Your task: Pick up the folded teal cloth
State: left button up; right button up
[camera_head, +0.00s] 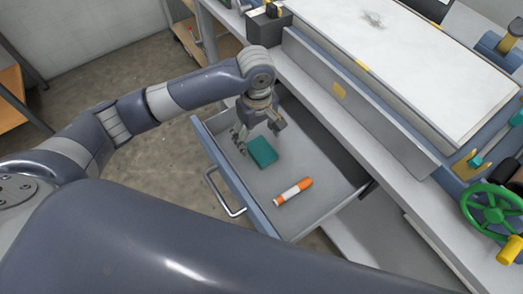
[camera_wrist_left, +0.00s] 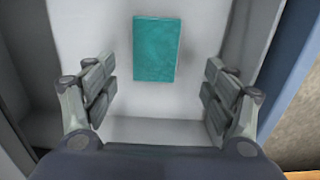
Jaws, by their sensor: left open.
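The folded teal cloth (camera_head: 262,152) lies flat in the open drawer (camera_head: 318,205), toward the drawer's left part in the head view. It is a small rectangle. My left gripper (camera_head: 258,139) is open above the drawer, close to the cloth. In the left wrist view the cloth (camera_wrist_left: 156,48) shows ahead of and between the spread fingers of the left gripper (camera_wrist_left: 158,88). Nothing is between the fingers, and they look apart from the cloth. My right gripper is not in view.
An orange and white tube (camera_head: 293,191) lies in the drawer to the right of the cloth. The drawer has a metal handle (camera_head: 225,193) and raised walls. The press bench (camera_head: 350,110) stands behind it. A green handwheel (camera_head: 495,208) is at the right.

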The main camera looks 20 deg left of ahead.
aim_at(260, 148)
pick_arm(q)
jog(key=shift+w+d+f, duration=0.1)
jog(key=shift+w+f, duration=0.1)
jog(key=shift+f, duration=1.4)
jog(key=shift+w+f, duration=0.2)
jog(key=shift+f, duration=1.35)
jog(key=c, duration=1.1)
